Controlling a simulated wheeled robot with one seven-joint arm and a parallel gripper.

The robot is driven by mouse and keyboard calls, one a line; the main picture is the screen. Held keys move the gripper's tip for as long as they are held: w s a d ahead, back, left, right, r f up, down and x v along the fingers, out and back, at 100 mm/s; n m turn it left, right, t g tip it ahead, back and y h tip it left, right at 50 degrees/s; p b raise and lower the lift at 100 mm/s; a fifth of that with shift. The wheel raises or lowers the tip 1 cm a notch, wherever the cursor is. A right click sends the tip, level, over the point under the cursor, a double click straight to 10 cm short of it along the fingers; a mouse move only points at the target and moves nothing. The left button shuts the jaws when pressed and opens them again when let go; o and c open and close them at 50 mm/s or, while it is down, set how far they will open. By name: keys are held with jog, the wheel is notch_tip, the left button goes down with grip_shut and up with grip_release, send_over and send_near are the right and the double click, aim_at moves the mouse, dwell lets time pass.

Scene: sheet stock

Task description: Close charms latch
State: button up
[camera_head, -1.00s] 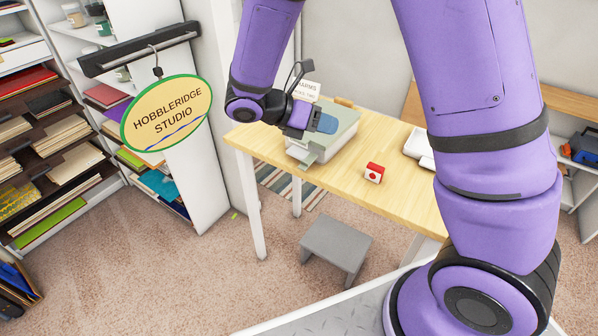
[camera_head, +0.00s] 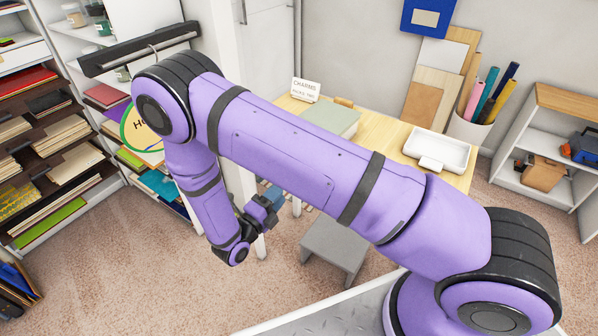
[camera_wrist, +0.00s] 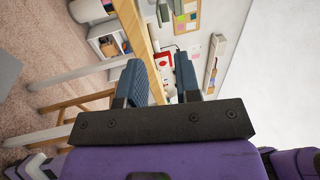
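My gripper (camera_head: 272,197) is low in front of the table's left end, below the tabletop and apart from the box. In the wrist view, its two blue fingers (camera_wrist: 163,64) are spread with nothing held between them. The box cannot be made out there.
A white tray (camera_head: 437,150) sits at the table's right end. A red-and-white block (camera_wrist: 164,61) shows beyond my fingers in the wrist view. A grey stool (camera_head: 335,249) stands below the table. A hanging oval sign (camera_head: 139,134) and shelves are at left.

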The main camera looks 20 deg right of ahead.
jog(key=x, duration=1)
jog(key=shift+w+d, duration=0.25)
grip_shut()
